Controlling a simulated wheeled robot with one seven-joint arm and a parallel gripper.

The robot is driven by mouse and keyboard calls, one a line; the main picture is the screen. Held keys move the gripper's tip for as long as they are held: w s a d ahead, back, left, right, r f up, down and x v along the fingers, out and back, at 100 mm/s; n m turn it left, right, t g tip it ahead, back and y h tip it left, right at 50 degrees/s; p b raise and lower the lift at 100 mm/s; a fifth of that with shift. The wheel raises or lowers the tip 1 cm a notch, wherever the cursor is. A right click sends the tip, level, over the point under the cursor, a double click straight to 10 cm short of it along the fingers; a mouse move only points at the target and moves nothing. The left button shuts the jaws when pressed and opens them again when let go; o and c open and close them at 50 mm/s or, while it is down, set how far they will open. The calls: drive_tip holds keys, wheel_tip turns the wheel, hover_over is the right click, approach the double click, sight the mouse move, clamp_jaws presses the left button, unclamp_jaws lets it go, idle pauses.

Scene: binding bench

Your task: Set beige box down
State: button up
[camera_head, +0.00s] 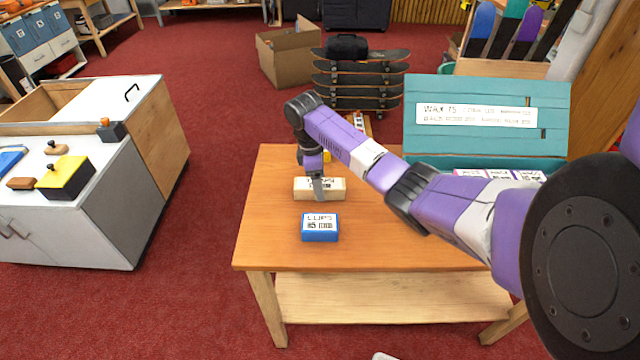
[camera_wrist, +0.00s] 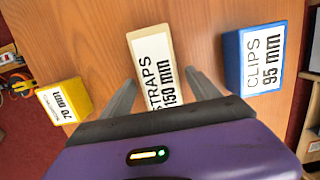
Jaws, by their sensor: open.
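The beige box (camera_head: 334,190) lies on the wooden table, behind the blue box in the head view. In the wrist view the beige box (camera_wrist: 152,62) bears the label STRAPS 150 mm, its near end hidden by my gripper. My gripper (camera_head: 318,197) is low at the beige box, and in the wrist view its two fingers (camera_wrist: 160,85) stand apart, one on each side of the box. The gripper is open. Whether a finger touches the box I cannot tell.
A blue CLIPS 95 mm box (camera_head: 320,228) stands in front of the beige box on the table (camera_head: 420,245). A yellow 70 mm box (camera_wrist: 65,100) is on the other side. A teal bin (camera_head: 487,115) stands at the table's back right. The table's front right is clear.

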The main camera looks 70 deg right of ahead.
wheel_tip(320, 180, up, 12)
drive_tip(key=w+p, duration=0.1)
drive_tip(key=p, duration=0.1)
drive_tip(key=shift+w+a+f, duration=0.25)
drive_tip(key=shift+w+a, duration=0.1)
